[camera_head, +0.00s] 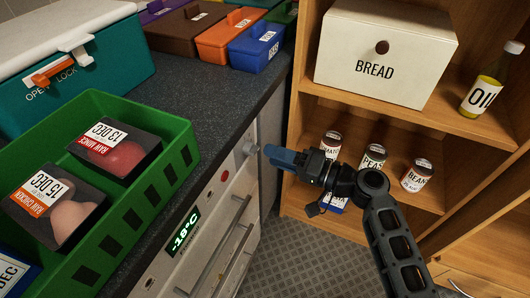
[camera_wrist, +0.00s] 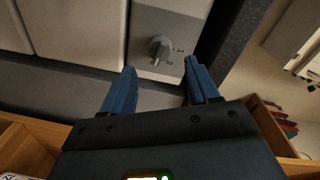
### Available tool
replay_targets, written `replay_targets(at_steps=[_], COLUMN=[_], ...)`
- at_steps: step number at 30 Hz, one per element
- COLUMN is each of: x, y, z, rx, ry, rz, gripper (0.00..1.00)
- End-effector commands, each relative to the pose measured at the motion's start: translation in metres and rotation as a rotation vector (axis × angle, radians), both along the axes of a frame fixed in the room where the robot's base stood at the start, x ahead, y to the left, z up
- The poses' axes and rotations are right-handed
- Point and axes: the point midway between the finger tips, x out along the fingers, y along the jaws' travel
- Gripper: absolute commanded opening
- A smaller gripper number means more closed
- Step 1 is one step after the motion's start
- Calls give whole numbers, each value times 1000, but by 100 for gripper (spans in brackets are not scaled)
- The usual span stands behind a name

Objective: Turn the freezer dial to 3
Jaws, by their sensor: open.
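A grey freezer dial (camera_wrist: 160,49) with a raised grip bar sits on a pale panel in the wrist view, with small marks beside it that I cannot read. In the head view the dial (camera_head: 251,148) is at the far end of the freezer front (camera_head: 206,215), whose display reads -18°C. My gripper (camera_wrist: 160,65) is open and empty, its two blue fingers apart, with the dial ahead between and just beyond the tips. In the head view my gripper (camera_head: 272,152) points left at the dial, close to it. I cannot tell whether they touch.
A dark counter (camera_head: 210,80) runs above the freezer with a green crate (camera_head: 148,192) of meat packs. A wooden shelf (camera_head: 390,96) with a bread bin (camera_head: 380,52), cans and an oil bottle (camera_head: 484,91) stands behind my gripper. Drawer handles (camera_head: 232,252) protrude below the panel.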

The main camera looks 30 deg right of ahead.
Motion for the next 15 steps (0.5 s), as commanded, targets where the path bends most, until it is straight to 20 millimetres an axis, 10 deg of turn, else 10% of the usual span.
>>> replay_targets(at_steps=[15], x=[-25], y=[-17], z=[2], rx=[0], ry=[0], rz=[-1], gripper=[60])
